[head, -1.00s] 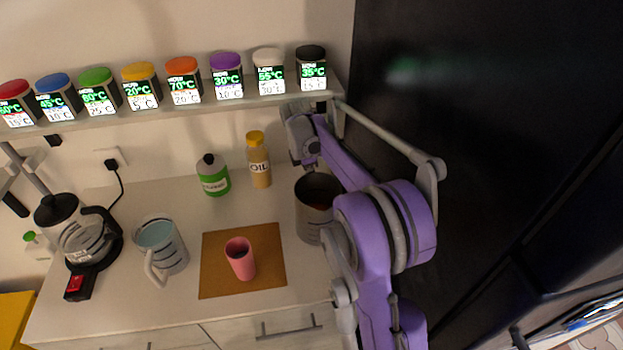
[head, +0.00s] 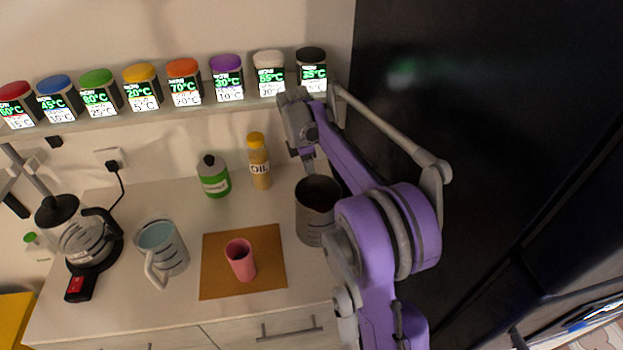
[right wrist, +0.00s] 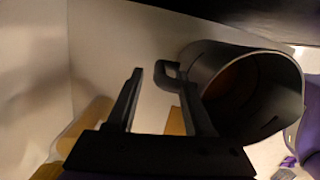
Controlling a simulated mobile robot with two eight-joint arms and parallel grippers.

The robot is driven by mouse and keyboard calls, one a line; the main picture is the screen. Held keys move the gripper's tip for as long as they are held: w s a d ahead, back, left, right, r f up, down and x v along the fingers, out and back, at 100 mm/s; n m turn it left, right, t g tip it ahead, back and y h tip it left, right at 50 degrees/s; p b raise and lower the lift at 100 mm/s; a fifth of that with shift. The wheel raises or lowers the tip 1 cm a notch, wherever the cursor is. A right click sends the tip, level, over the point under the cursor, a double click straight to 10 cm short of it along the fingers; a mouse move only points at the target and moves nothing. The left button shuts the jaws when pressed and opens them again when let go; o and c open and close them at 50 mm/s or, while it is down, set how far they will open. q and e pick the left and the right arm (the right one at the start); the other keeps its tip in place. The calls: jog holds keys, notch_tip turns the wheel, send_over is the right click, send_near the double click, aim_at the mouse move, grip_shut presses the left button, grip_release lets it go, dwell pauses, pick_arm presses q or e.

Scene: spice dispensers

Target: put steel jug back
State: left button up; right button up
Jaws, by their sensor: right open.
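The steel jug (head: 316,226), a dark grey metal cylinder with an open top, stands upright on the counter right of the brown mat. My right gripper (head: 309,163) is above and behind the jug's far side. In the right wrist view my right gripper (right wrist: 162,85) is open and empty, and the jug (right wrist: 262,98) lies to its right. The jug's dark handle (right wrist: 168,76) shows between the fingertips in the picture. I cannot tell how deep it sits between them. Something reddish-brown shows inside the jug. My left gripper is not in view.
A pink cup (head: 240,260) stands on the brown mat (head: 215,280). A shelf (head: 200,112) with several spice dispensers runs above. A dark wall (head: 480,120) is at the right.

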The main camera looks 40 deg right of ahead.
notch_tip(320, 180, up, 8)
jog(key=a, duration=0.1)
jog(key=s+a+m+t, duration=0.2)
jog(key=s+a+m, duration=0.25)
jog(key=a, duration=0.55)
jog(key=s+a+f+m+t, duration=0.2)
jog(key=s+a+f+m, duration=0.2)
jog(key=s+a+f, duration=0.2)
jog(key=s+a+f+m+t+y, duration=0.1)
jog(key=s+a+f+m, duration=0.4)
jog(key=s, duration=0.6)
jog(key=shift+s+a+f+t+y, duration=0.3)
jog(key=shift+a+f+t, duration=0.45)
jog(key=shift+a, duration=0.35)
